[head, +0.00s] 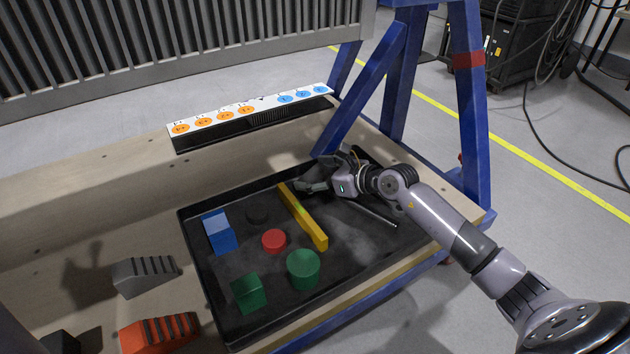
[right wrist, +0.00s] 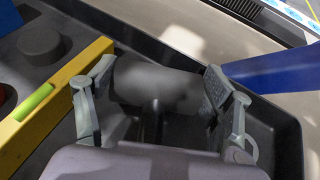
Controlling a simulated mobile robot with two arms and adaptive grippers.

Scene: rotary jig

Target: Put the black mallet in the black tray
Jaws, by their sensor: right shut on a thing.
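The black tray (head: 215,318) lies on the wooden bench and holds several things. My right gripper (head: 318,182) is over the tray's far right part. In the right wrist view its two fingers (right wrist: 160,100) stand on either side of the mallet's dark cylindrical head (right wrist: 155,82), shut on it. The black mallet's handle (head: 374,211) shows in the head view, slanting towards the tray's right side; my wrist hides most of the head. Whether the mallet touches the tray floor I cannot tell. My left gripper is not in view.
A yellow level (head: 304,217) lies just left of my right gripper. A blue block (head: 219,232), black disc (head: 257,214), red disc (head: 274,240), green cylinder (head: 303,270) and green cube (head: 249,293) sit in the tray. A blue frame post (head: 365,95) rises behind.

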